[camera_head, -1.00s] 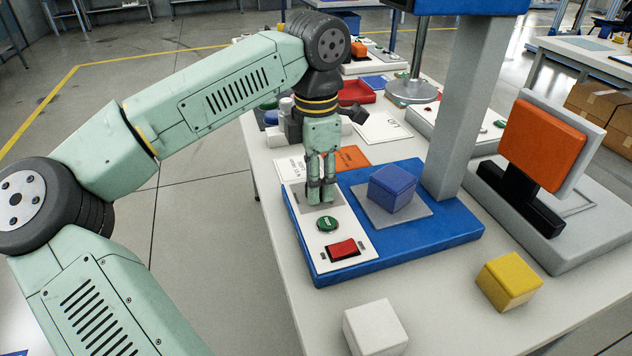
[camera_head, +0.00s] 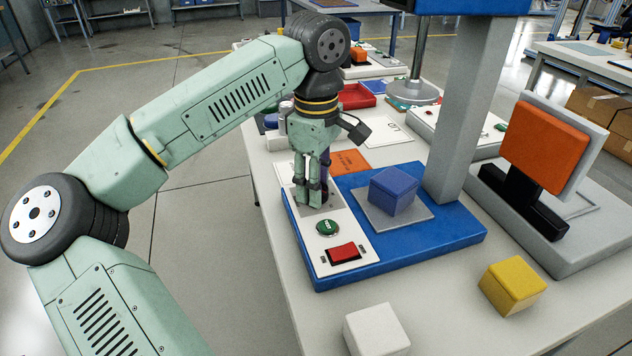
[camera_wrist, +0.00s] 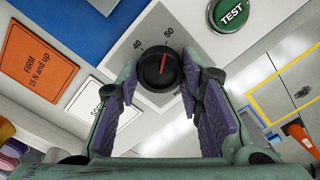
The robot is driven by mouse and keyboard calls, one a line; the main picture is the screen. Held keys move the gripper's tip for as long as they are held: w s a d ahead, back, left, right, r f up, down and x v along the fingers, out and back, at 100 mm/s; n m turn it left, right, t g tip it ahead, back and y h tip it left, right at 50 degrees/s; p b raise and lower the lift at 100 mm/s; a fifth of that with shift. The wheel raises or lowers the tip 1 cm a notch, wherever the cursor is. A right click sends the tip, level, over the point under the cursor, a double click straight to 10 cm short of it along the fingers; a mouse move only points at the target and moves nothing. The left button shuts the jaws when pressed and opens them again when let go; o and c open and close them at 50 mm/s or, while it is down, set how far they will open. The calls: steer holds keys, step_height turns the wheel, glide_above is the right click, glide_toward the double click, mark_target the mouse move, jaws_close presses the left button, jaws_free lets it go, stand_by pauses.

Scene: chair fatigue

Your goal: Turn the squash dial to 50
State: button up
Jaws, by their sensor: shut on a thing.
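The squash dial (camera_wrist: 158,67) is a round black knob with a red pointer on a grey plate with the marks 40 and 50. In the wrist view the red pointer points up and slightly right, roughly at the 50 mark. My gripper (camera_wrist: 160,82) has one purple-padded finger on each side of the knob and is shut on it. In the head view my gripper (camera_head: 311,200) points down at the far end of the white control panel (camera_head: 308,228) and hides the dial. The panel lies along the left side of a blue base (camera_head: 420,240).
A green TEST button (camera_head: 328,228) and a red rocker switch (camera_head: 343,252) lie on the panel close to my gripper. A blue cube (camera_head: 392,191) sits on a grey plate beside the panel. A grey column (camera_head: 464,110) rises behind. White (camera_head: 376,330) and yellow (camera_head: 512,284) cubes stand in front.

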steer(key=shift+m, duration=0.4)
steer(key=o, duration=1.2)
steer(key=shift+c, duration=0.2)
steer(key=shift+r, duration=0.1)
step_height(320, 180, up, 12)
